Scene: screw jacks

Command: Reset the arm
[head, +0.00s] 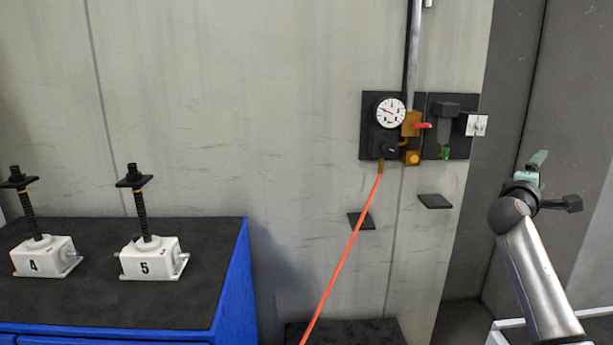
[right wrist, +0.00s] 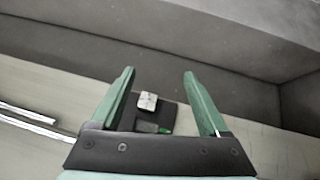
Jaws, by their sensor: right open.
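My right arm comes up from the lower right in the head view, and my right gripper (head: 538,162) is raised in the air right of the wall panel. In the right wrist view its two green fingers (right wrist: 160,75) stand wide apart with nothing between them. Behind the gap show a dark panel (right wrist: 155,115) and a small white plate, some way off. My left gripper is in neither view. Two white screw jacks stand upright on the cabinet at the left: jack 4 (head: 45,256) and jack 5 (head: 150,258), each with a black screw and top plate.
The blue cabinet (head: 232,285) has a dark top. A wall panel (head: 368,105) carries a gauge (head: 390,112), a red-handled valve (head: 422,125) and an orange hose (head: 345,255) running down. Two dark plates (head: 362,220) (head: 434,201) are on the wall. A white frame (head: 500,328) stands lower right.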

